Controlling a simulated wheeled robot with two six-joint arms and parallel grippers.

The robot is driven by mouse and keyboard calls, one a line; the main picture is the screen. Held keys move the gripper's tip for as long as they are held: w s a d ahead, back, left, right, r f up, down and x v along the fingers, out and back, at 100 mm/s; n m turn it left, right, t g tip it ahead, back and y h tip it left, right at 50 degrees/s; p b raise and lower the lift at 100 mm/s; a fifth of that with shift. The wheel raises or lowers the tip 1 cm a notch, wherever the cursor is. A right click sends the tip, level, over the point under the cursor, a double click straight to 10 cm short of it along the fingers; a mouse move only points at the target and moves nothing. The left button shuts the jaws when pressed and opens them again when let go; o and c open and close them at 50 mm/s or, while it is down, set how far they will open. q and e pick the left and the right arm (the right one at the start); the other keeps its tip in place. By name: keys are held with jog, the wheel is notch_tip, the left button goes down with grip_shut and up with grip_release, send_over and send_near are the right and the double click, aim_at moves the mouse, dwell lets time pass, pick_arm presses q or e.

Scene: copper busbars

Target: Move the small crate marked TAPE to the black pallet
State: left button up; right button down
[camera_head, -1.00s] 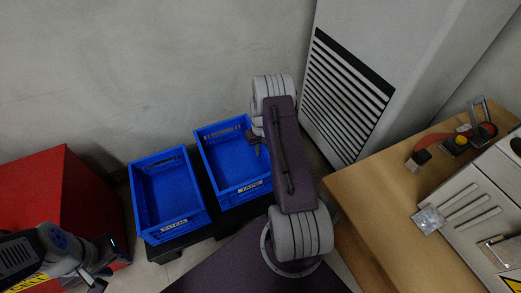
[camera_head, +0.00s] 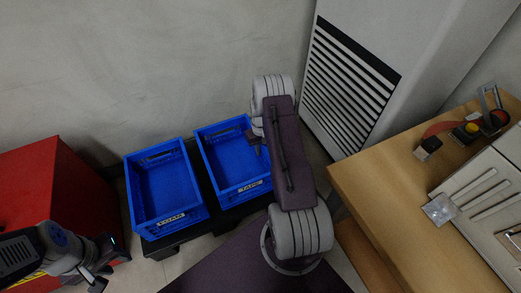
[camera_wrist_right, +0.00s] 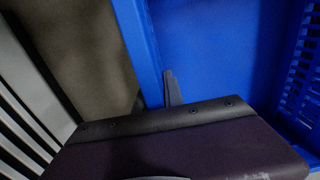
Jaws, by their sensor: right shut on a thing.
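The blue crate marked TAPE (camera_head: 250,186) is right of centre in the head view, upright and empty inside. My right gripper (camera_head: 257,145) is at its right wall and shut on it; the arm hides part of that side. In the right wrist view one dark finger (camera_wrist_right: 172,90) stands against the crate's blue wall (camera_wrist_right: 139,45). The black pallet (camera_head: 160,248) shows below the crates. I cannot tell whether the TAPE crate touches it. My left gripper (camera_head: 100,275) is at the lower left, away from the crates; its finger opening is unclear.
A blue crate marked FOAM (camera_head: 171,219) stands on the black pallet, close left of the TAPE crate with a narrow dark gap. A red cabinet (camera_head: 35,190) is at the left. A wooden table (camera_head: 385,205) with tools and a louvred grey cabinet (camera_head: 350,85) are at the right.

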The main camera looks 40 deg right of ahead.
jog(key=shift+f, duration=0.35)
dwell(0.4)
dwell(1.2)
jog(key=c, duration=1.4)
grip_release()
jog(key=shift+f, duration=0.1)
jog(key=shift+o, duration=0.2)
notch_tip(320, 180, up, 9)
jog(key=p, duration=0.5)
jog(key=shift+p, duration=0.3)
